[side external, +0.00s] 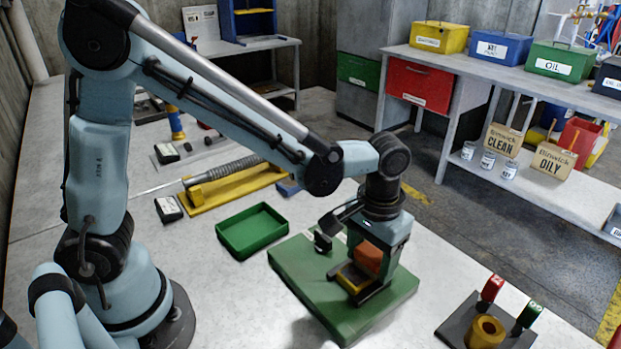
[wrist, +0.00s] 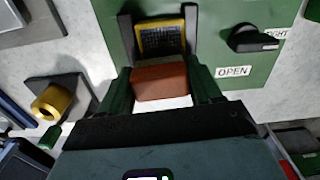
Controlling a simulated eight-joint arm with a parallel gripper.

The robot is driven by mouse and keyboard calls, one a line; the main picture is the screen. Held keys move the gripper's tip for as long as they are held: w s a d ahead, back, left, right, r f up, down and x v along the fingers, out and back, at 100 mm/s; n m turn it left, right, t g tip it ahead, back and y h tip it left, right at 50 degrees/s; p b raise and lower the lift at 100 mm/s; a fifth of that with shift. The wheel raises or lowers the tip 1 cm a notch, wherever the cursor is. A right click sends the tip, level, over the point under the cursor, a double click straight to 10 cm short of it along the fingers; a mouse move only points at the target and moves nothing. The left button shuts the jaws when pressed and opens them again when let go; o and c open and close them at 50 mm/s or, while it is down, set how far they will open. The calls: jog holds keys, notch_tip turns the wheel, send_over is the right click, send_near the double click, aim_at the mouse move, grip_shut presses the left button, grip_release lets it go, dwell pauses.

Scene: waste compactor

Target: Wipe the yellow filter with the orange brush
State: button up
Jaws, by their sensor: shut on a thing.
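My gripper (side external: 370,268) points down over the green panel in the side external view, and its green fingers also show in the wrist view (wrist: 161,78). It is shut on the orange brush (wrist: 160,83), which shows as an orange block (side external: 368,256) between the fingers. The yellow filter (wrist: 162,38) has a yellow frame around a dark mesh and sits between two dark posts on the panel. In the side view, the filter (side external: 350,280) is just below the brush and partly hidden. I cannot tell whether brush and filter touch.
The green panel (side external: 300,265) carries a black knob (wrist: 252,39) near an OPEN label (wrist: 234,71). A green tray (side external: 252,231) lies left of it. A dark stand with a yellow ring (side external: 486,331) is at the right. Bare tabletop lies between them.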

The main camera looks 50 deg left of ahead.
aim_at(348, 283)
jog(key=s, duration=0.5)
jog(key=shift+w, duration=2.95)
jog(key=shift+w+r, duration=0.15)
jog(key=shift+r, duration=4.05)
